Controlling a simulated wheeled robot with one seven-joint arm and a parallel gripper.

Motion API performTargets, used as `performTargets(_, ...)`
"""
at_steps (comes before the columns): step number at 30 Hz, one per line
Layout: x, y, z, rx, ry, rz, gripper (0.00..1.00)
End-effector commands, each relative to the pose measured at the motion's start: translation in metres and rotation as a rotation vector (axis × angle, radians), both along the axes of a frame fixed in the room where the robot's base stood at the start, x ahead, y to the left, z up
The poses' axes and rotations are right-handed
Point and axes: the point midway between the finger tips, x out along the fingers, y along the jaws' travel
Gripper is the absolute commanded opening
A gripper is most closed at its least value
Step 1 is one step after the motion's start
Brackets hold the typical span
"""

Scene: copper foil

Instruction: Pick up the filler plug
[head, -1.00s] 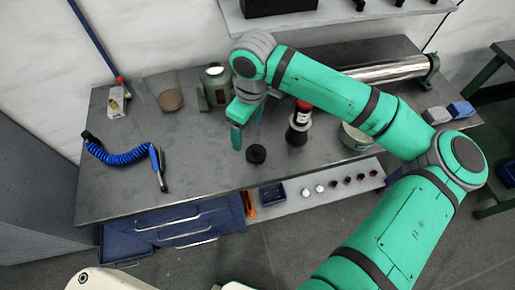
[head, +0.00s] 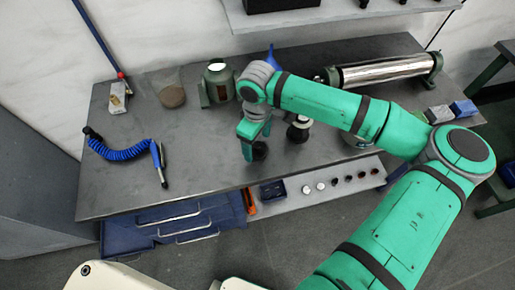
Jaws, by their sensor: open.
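The filler plug appears to be the small dark round piece (head: 260,152) on the grey workbench (head: 205,160), near its front edge. My gripper (head: 255,145) is open and points down over this piece. One green finger stands at its left side and the gripper hides part of it. I cannot tell whether the fingers touch it. A squat green canister (head: 218,86) with a pale round top stands behind and to the left of my gripper.
A dark bottle-like object (head: 298,131) stands close right of my gripper, partly behind my arm. A blue coiled hose (head: 122,153) lies at left. A shiny roller (head: 384,70) lies at back right. The bench between hose and gripper is clear.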

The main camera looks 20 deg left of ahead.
Motion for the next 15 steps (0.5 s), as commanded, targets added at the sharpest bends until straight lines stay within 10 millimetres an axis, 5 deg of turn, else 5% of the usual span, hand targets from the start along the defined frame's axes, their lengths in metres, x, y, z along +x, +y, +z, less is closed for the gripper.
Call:
performTargets(11,0.0000,-0.0003,-0.0149,0.001,0.000,-0.002,0.73)
performTargets(15,0.0000,-0.0002,-0.0148,0.001,0.000,-0.001,0.47)
